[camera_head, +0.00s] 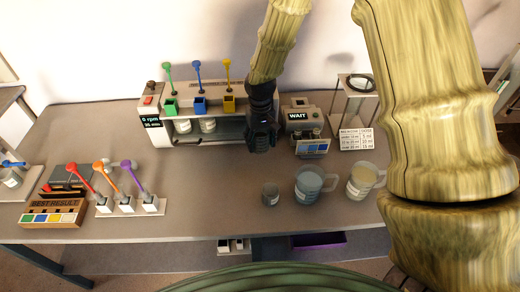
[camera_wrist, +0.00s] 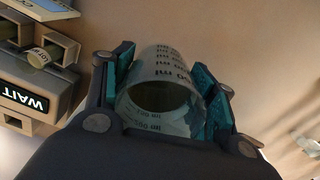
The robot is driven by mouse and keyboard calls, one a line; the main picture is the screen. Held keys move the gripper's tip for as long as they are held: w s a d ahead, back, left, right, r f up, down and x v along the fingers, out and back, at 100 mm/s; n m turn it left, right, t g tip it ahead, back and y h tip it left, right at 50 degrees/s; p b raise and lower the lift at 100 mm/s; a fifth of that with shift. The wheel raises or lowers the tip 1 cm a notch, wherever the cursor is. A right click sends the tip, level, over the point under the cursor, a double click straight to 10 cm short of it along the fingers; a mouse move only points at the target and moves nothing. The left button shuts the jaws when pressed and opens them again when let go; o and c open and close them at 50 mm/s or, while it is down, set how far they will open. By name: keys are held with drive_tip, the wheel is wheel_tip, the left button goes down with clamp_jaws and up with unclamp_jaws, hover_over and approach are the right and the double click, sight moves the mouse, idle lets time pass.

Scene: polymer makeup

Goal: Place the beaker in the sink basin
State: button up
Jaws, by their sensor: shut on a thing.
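In the wrist view, a clear beaker (camera_wrist: 165,95) with dark printed ml markings sits between the two teal-padded fingers of my gripper (camera_wrist: 168,98). My gripper is shut on it, and the open mouth faces the camera. In the head view my gripper (camera_head: 262,148) points down over the back middle of the table, between the stirring machine and the WAIT device. The beaker is hard to make out there behind the dark fingers. No sink basin can be made out in either view.
The stirring machine (camera_head: 153,125) is left of my gripper. The WAIT device (camera_head: 299,116) is close on its right. The table's front middle-left is clear.

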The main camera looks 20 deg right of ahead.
drive_tip(key=shift+f+p, duration=0.7)
drive_tip(key=shift+f, duration=2.2)
drive_tip(key=shift+f, duration=0.15)
drive_tip(key=o, duration=1)
